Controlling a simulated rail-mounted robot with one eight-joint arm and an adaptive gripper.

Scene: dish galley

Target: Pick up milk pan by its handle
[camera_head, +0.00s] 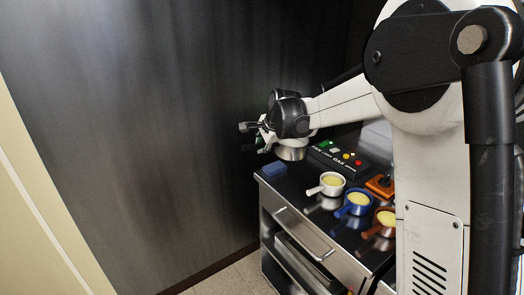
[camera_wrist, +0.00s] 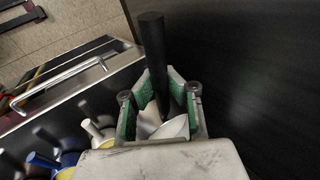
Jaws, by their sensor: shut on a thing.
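The milk pan (camera_head: 291,152) is a small metal pan. In the head view it hangs just below my gripper (camera_head: 258,134), at the counter's far left corner, and seems to be above the top. In the wrist view its black handle (camera_wrist: 153,45) runs between the green-padded fingers of my gripper (camera_wrist: 160,95). Part of the pale metal pan body (camera_wrist: 174,128) shows behind the handle; the rest is hidden by my wrist. My gripper is shut on the handle.
On the steel counter (camera_head: 315,225) stand a white pan (camera_head: 331,184), a blue pan (camera_head: 357,203) and an orange-brown pan (camera_head: 385,223), with yellow contents. A blue block (camera_head: 274,169) lies at the corner. A button panel (camera_head: 337,158) stands behind. A dark wall (camera_head: 150,120) is left.

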